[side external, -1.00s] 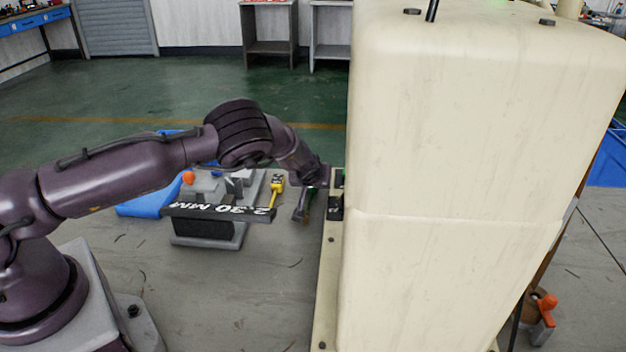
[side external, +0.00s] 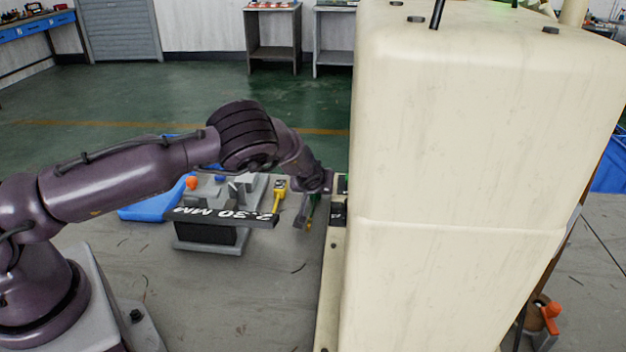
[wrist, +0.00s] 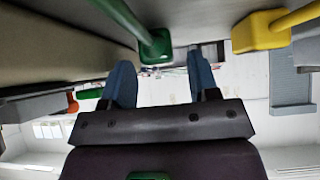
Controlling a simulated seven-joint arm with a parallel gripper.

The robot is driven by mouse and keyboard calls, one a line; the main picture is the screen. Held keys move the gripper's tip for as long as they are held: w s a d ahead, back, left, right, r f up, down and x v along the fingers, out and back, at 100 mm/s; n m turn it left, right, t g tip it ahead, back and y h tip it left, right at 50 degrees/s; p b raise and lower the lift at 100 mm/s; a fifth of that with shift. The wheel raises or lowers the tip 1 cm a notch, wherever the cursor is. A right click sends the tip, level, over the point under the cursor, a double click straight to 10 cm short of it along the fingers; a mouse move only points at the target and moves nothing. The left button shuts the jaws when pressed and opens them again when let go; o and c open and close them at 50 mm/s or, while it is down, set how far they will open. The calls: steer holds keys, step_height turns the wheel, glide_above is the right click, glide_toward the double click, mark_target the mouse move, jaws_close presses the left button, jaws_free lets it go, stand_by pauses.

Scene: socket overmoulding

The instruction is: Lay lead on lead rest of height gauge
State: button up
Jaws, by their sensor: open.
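The height gauge (side external: 208,238) stands on the floor-grey surface left of my gripper, with a dark bar marked "2.30 MM" (side external: 225,217) across its front. A yellow lead end (side external: 279,190) is at the gauge's right side; a yellow block with a rod (wrist: 262,30) shows top right in the wrist view. A green lead end (side external: 314,208) is beside my gripper (side external: 303,218). In the wrist view a green block on a green rod (wrist: 155,46) lies beyond and between the two open, blue-grey fingers of my gripper (wrist: 160,68). I cannot tell whether they touch it.
A large cream machine housing (side external: 460,180) stands close to the right of my gripper, with a narrow ledge (side external: 333,270) along its base. A blue tray-like piece (side external: 148,206) lies behind the gauge.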

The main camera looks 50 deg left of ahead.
steer(key=s+d+r+m+g+h, duration=0.1)
steer(key=s+d+r+h, duration=0.3)
steer(key=s+r, duration=0.8)
steer(key=s+d+r+m+g+h, duration=0.1)
steer(key=s+d+r+m+h, duration=0.1)
steer(key=s+d+r, duration=1)
steer(key=s+a+r+m+t, duration=0.1)
steer(key=s+a+r+m, duration=0.2)
steer(key=s+r, duration=0.6)
steer(key=s+m, duration=0.2)
steer(key=s, duration=0.1)
steer(key=shift+s, duration=0.25)
steer(key=shift+s+m, duration=0.3)
steer(key=shift+s, duration=0.1)
steer(key=shift+c, duration=1.2)
